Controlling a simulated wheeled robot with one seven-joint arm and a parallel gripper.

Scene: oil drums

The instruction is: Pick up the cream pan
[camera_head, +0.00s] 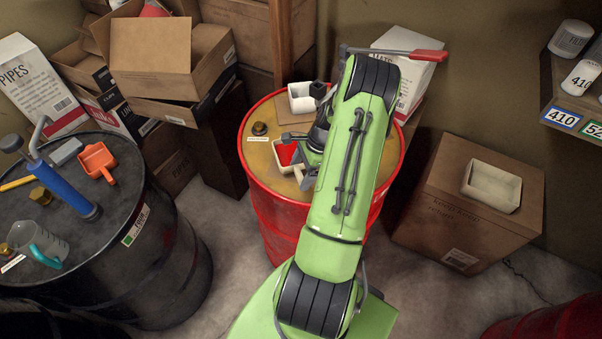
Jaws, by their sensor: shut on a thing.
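A small cream pan (284,166) with a red inside is at the middle of the red drum's top. My gripper (296,160) is at its right side, shut on it. My green arm reaches over the drum from the front and hides part of the gripper and the pan's right side. I cannot tell whether the pan touches the drum top. Another cream, open, tray-like container (491,187) sits on a cardboard box at the right, apart from my gripper.
The red drum (274,210) also bears a white square container (301,98) and a dark brass fitting (260,129). A black drum (165,265) at left holds a blue pump, a jug and an orange scoop. Cardboard boxes (150,55) stand behind. A red-handled bar (425,56) is behind my arm.

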